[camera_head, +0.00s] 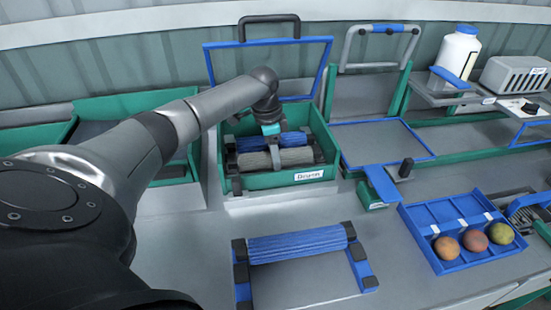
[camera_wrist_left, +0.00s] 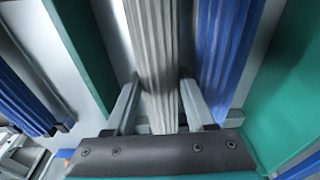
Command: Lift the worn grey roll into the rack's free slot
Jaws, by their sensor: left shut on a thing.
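The worn grey roll (camera_head: 290,157) lies level at the green box, in front of a blue roll (camera_head: 258,138). My left gripper (camera_head: 273,143) reaches down from above and is shut on the grey roll. In the left wrist view the grey roll (camera_wrist_left: 155,60) runs between the two fingers, with the blue roll (camera_wrist_left: 225,50) close beside it. A blue-sided frame (camera_head: 360,270) on the bench in front holds another blue roll (camera_head: 297,244) across its far part; its nearer part is empty. I cannot tell whether the grey roll is clear of its supports. My right gripper is out of view.
The green box (camera_head: 262,181) has walls around the rolls and a raised blue-framed lid behind. A blue tray (camera_head: 462,263) with several round fruits stands at right. A small green stand (camera_head: 376,187) sits between. Bare bench (camera_head: 190,250) lies left of the frame.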

